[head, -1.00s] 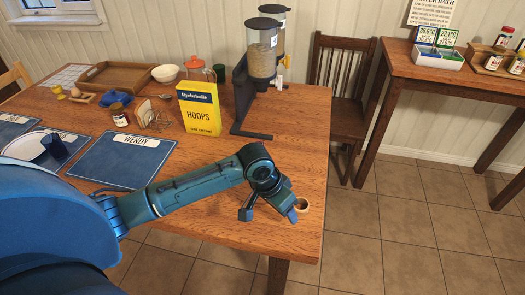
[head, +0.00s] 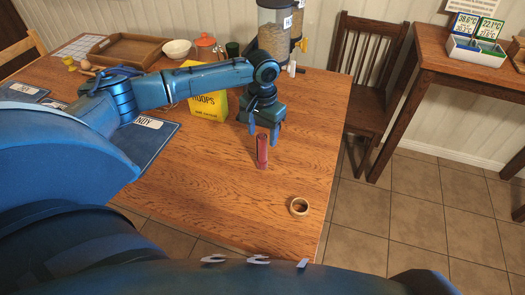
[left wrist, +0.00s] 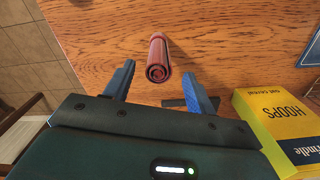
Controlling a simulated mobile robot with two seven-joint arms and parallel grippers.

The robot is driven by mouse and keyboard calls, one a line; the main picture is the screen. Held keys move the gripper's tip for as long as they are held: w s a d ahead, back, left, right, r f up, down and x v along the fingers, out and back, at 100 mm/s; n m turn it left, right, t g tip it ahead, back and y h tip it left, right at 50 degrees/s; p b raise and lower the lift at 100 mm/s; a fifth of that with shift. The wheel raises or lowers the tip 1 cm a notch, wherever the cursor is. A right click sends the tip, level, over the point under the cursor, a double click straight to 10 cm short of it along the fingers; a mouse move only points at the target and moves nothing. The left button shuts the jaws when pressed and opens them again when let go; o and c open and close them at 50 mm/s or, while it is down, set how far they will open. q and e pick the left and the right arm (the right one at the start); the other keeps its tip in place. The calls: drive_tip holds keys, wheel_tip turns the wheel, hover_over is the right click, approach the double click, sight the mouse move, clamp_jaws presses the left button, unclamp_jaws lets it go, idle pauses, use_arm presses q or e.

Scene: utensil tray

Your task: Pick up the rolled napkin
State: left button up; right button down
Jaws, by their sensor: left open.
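The rolled napkin (head: 262,152) is a dark red roll on the wooden table, in front of the cereal box and the dispenser. Its spiral end shows in the left wrist view, where the napkin (left wrist: 158,55) lies between and just beyond the fingertips. I cannot tell if it stands or lies flat. My left gripper (head: 264,130) is open at the napkin's far end, one finger to each side; it also shows in the left wrist view (left wrist: 158,69). The fingers do not close on it. My right gripper is not in view.
A small round ring (head: 299,207) sits near the table's right front edge. The yellow cereal box (head: 207,106) and the dispenser (head: 275,36) stand behind the gripper. A wooden chair (head: 372,85) is beyond the right edge. The table (head: 215,195) in front is clear.

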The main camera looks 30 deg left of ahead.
sight(262, 148)
use_arm(q)
drive_tip(key=shift+s+d+f, duration=0.1)
drive_tip(key=shift+s+f, duration=0.1)
drive_tip(key=shift+f, duration=1.3)
drive_tip(key=shift+s+d+f, duration=0.1)
drive_tip(key=shift+s+f, duration=0.05)
drive_tip(key=shift+f, duration=1.3)
drive_tip(key=shift+c, duration=0.5)
drive_tip(key=c, duration=1)
drive_tip(key=shift+o, duration=0.2)
drive_tip(key=shift+r, duration=0.1)
